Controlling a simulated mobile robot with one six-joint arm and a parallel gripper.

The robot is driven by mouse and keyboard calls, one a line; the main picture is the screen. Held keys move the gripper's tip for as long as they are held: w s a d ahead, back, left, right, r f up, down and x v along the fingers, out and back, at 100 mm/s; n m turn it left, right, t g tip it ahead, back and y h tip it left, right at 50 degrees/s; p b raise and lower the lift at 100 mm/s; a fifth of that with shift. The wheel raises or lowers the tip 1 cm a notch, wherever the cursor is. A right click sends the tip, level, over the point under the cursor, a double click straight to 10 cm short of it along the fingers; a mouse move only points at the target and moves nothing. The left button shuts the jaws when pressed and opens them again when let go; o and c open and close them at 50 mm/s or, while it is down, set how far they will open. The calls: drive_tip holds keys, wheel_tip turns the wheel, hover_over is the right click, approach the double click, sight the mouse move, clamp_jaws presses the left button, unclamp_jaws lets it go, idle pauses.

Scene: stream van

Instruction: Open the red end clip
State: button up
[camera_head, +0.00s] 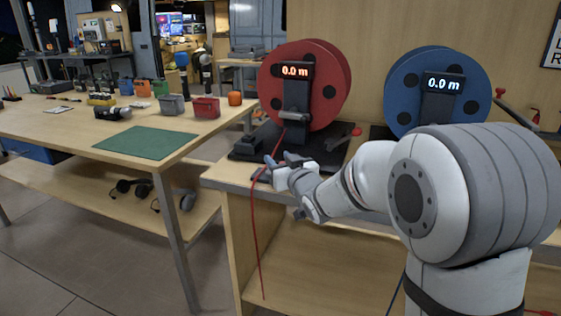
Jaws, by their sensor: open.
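A red reel (333,75) with a display reading 0.0 m stands on the bench at the centre. A red line (252,225) runs from its foot over the bench's front edge and hangs down. My gripper (272,168) is open at the bench's front left corner, close to the red line. A small dark part (258,174) lies by the fingers, where the line crosses the edge; I cannot tell if it is the end clip. No red end clip can be made out clearly; the fingers may hide it. I cannot tell if the fingers touch the line.
A blue reel (402,78) also reading 0.0 m stands to the right, partly behind my arm. A crank with a red knob (355,131) sticks out near the red reel. A wooden table (60,125) with a green mat (148,142) and small bins stands at left.

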clamp_jaws()
drive_tip(key=shift+a+f+b, duration=0.1)
drive_tip(key=shift+a+b, duration=0.1)
drive_tip(key=shift+b, duration=0.35)
unclamp_jaws()
idle(0.3)
drive_tip(key=p+v, duration=0.1)
drive_tip(key=v, duration=0.6)
drive_tip(key=shift+s+d, duration=0.2)
drive_tip(key=shift+s, duration=0.1)
drive_tip(key=shift+p, duration=0.35)
